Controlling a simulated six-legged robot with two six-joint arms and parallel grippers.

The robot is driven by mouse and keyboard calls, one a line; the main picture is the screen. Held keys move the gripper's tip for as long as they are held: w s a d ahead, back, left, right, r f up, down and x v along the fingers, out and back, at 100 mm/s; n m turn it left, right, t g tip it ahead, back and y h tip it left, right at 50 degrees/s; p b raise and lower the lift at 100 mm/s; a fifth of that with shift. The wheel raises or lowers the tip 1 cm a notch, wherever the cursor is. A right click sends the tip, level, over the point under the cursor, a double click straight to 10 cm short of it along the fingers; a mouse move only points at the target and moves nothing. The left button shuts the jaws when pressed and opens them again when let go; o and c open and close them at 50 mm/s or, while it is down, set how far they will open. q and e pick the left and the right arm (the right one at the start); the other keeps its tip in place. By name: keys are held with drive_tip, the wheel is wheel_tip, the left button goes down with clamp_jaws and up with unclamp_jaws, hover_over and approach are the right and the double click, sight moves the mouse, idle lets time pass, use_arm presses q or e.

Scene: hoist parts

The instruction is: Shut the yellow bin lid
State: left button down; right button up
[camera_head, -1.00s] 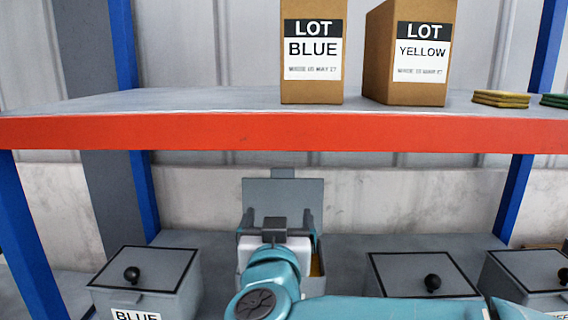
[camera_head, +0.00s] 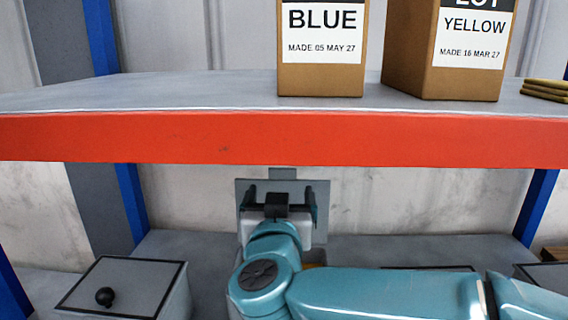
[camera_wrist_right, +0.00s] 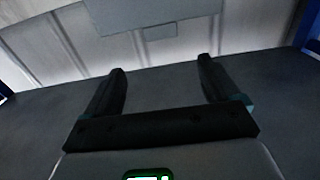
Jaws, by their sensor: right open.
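The yellow bin's grey lid (camera_head: 243,190) stands raised and open in the head view, with a short tab on its top edge. The bin (camera_head: 320,256) below it is mostly hidden by my right arm; a little yellow shows at its right side. My right gripper (camera_head: 280,195) is open in front of the raised lid, its fingers pointing up and spread. I cannot tell whether it touches the lid. In the right wrist view the open gripper (camera_wrist_right: 162,85) has nothing between its fingers, and a grey tabbed panel, apparently the lid, shows beyond. My left gripper is out of view.
A shelf with a red front edge (camera_head: 200,137) spans above the gripper, carrying a BLUE box (camera_head: 320,60) and a YELLOW box (camera_head: 450,60). A closed bin with a black knob (camera_head: 135,285) stands at left. Other bins at right are mostly behind my arm.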

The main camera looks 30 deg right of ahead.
sight(282, 170)
drive_tip(key=p+x, duration=0.1)
drive_tip(key=x, duration=1.3)
drive_tip(key=shift+w+a+f, duration=0.1)
drive_tip(key=shift+f, duration=0.05)
drive_tip(key=shift+w+d, duration=0.1)
drive_tip(key=shift+d, duration=0.1)
drive_tip(key=shift+w, duration=0.1)
drive_tip(key=shift+w, duration=0.1)
drive_tip(key=shift+c, duration=0.9)
drive_tip(key=c, duration=1.3)
drive_tip(key=shift+o, duration=0.2)
drive_tip(key=s+a+f+t+h+b, duration=0.1)
drive_tip(key=s+a+t+h+b, duration=0.3)
drive_tip(key=s+b, duration=0.5)
drive_tip(key=a+t+b, duration=0.1)
drive_tip(key=t+b, duration=0.1)
drive_tip(key=b, duration=0.7)
drive_tip(key=shift+s+a, duration=0.3)
drive_tip(key=shift+a, duration=0.05)
